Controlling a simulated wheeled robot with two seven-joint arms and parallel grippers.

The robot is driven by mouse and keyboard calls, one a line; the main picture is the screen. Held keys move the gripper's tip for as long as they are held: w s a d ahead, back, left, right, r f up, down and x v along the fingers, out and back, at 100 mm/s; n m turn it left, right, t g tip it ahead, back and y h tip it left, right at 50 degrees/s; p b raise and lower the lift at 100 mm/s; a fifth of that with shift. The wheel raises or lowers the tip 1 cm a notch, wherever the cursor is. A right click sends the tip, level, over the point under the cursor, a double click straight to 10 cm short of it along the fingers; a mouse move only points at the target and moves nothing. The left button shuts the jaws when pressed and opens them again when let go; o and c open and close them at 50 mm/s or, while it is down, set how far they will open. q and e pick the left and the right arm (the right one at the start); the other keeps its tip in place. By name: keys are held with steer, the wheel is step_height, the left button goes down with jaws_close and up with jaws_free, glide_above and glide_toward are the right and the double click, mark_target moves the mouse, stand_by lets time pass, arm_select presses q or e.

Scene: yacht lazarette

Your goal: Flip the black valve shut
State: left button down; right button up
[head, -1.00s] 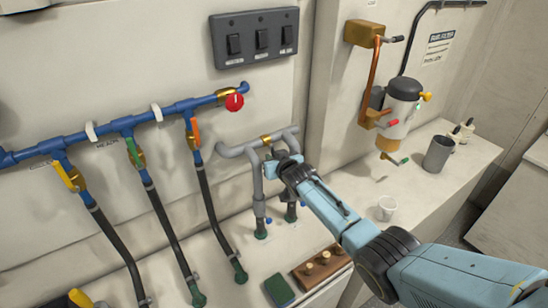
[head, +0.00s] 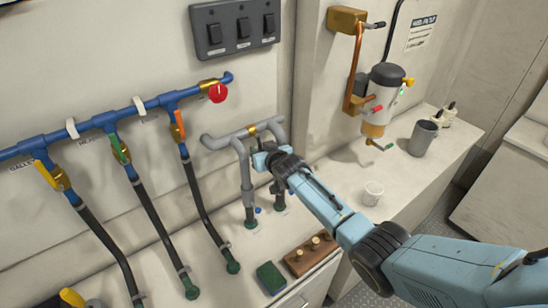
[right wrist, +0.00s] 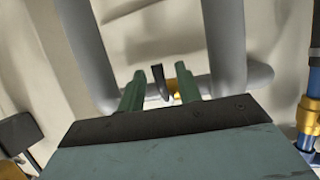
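The black valve lever (right wrist: 158,82) shows in the right wrist view, beside a brass valve body (right wrist: 181,84) on a grey horizontal pipe. In the head view the brass body (head: 251,130) sits on the grey pipe loop, and the lever cannot be made out. My right gripper (head: 258,158) is in front of the loop, just below the brass body. My left gripper is not in view.
Blue pipes with yellow, green and orange levers (head: 120,149) and a red knob (head: 218,93) are at left. A switch panel (head: 236,27) hangs above. The counter holds a white cup (head: 373,193), a grey mug (head: 422,138), a green sponge (head: 271,277) and a wooden block (head: 309,254).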

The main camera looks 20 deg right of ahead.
steer(key=v, duration=1.1)
steer(key=shift+s+r, duration=0.2)
steer(key=shift+s, duration=0.05)
